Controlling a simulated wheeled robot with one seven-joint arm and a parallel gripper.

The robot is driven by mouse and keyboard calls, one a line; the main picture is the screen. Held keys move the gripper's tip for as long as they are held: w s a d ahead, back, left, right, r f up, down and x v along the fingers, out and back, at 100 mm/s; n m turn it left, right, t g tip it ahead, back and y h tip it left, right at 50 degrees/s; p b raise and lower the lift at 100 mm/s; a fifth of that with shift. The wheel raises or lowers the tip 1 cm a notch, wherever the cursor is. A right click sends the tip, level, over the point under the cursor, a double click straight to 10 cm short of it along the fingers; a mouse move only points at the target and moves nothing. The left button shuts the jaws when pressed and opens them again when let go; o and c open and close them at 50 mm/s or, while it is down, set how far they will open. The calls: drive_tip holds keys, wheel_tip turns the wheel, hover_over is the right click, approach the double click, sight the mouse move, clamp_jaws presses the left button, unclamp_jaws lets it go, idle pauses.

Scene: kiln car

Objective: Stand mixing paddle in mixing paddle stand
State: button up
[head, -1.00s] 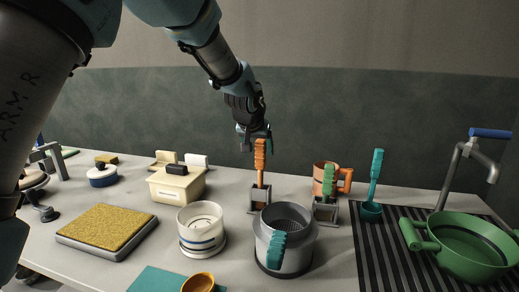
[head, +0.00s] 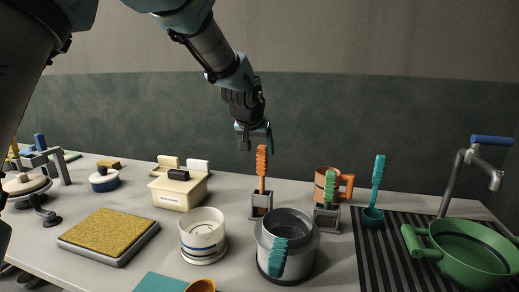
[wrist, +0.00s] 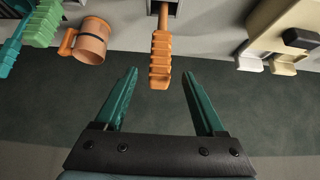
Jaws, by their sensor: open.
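An orange-handled tool (head: 262,163), which I take to be the mixing paddle, stands upright in a grey box-shaped stand (head: 261,204). Its ribbed handle also shows in the wrist view (wrist: 160,58), with the shaft running into the stand (wrist: 172,8) at the top edge. My gripper (head: 257,144) is open and empty, just above and behind the handle top. In the wrist view its two fingers (wrist: 158,78) are spread wide, with the handle end between their tips, touching neither. The paddle's lower end is hidden inside the stand.
A green-handled tool (head: 330,188) stands in a similar grey stand (head: 326,219), near an orange mug (head: 322,183). A grey pot (head: 287,260) and white jar (head: 202,238) are in front. Open space lies above.

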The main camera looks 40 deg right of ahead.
drive_tip(key=shift+p+v, duration=0.3)
drive_tip(key=shift+v, duration=1.45)
drive_tip(key=b+v, duration=0.2)
drive_tip(key=v, duration=0.9)
drive_tip(key=shift+b, duration=0.4)
drive_tip(key=shift+f, duration=0.1)
drive_tip(key=w+a+f+n+y, duration=0.1)
drive_tip(key=w+a+f, duration=0.3)
drive_tip(key=a, duration=0.3)
drive_tip(key=w+a+f+n+y, duration=0.1)
drive_tip(key=w+a+f+n, duration=0.2)
drive_tip(key=a, duration=0.4)
drive_tip(key=w+a+f+y, duration=0.1)
drive_tip(key=w+a+f, duration=0.35)
drive_tip(key=a, duration=0.25)
drive_tip(key=s+a+f+n+g+y, duration=0.1)
drive_tip(key=s+a+f+n, duration=0.1)
drive_tip(key=a, duration=0.7)
drive_tip(key=s+a+f+n+y, duration=0.1)
drive_tip(key=s+a+f+n, duration=0.1)
drive_tip(key=a+f, duration=0.3)
drive_tip(key=s+a+f+n+g+y, duration=0.1)
drive_tip(key=s+a+f+n, duration=0.1)
drive_tip(key=a, duration=1.1)
drive_tip(key=shift+s+f+g, duration=0.3)
drive_tip(key=shift+s+f, duration=0.1)
drive_tip(key=shift+f, duration=0.5)
